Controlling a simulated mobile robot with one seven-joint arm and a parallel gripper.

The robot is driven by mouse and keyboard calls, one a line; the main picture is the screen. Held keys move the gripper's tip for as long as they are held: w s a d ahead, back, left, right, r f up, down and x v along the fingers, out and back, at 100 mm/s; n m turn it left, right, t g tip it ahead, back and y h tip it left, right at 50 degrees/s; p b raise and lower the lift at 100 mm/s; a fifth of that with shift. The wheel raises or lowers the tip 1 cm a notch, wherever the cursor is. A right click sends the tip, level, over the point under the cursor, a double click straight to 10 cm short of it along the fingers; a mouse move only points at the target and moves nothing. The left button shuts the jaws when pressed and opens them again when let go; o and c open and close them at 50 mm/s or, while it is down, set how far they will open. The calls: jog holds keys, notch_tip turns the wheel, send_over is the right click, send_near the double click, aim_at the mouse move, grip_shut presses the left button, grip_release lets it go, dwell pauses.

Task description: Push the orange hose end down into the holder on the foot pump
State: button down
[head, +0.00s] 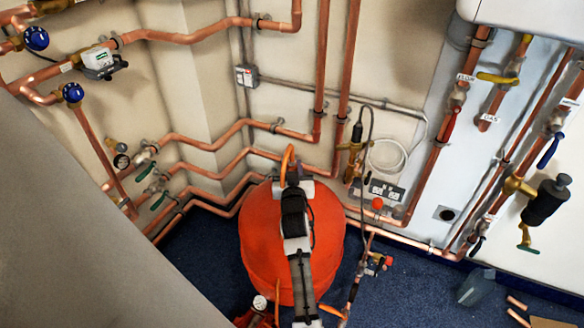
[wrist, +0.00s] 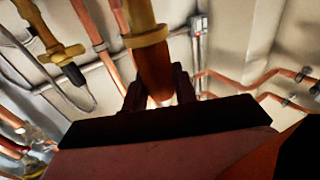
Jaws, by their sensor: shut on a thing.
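My gripper (head: 292,172) is shut on the orange hose end, high over the red tank. In the head view the orange hose (head: 287,158) curves up at the gripper's tip. In the wrist view the hose end (wrist: 152,65), with a yellow collar, stands between the two dark fingers (wrist: 160,92). The foot pump (head: 262,312) is at the bottom edge of the head view, left of my arm, with a round white gauge and orange parts. It is partly cut off, and I cannot make out its holder. The gripper is well away from the pump.
The large red tank (head: 258,235) stands on blue carpet (head: 205,262) beneath my arm. Copper pipes (head: 225,140) and valves line the walls. Loose copper pieces (head: 517,312) lie at lower right.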

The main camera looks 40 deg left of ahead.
jog(key=shift+f, duration=0.15)
jog(key=shift+f+b, duration=1.2)
jog(key=shift+f, duration=0.1)
jog(key=shift+f+b, duration=0.6)
jog(key=shift+f, duration=0.15)
dwell(0.3)
jog(key=c, duration=1)
grip_release()
jog(key=shift+c, duration=0.2)
jog(key=shift+s, duration=0.1)
jog(key=v, duration=1.3)
jog(key=shift+s+d, duration=0.25)
jog(key=shift+d, duration=0.05)
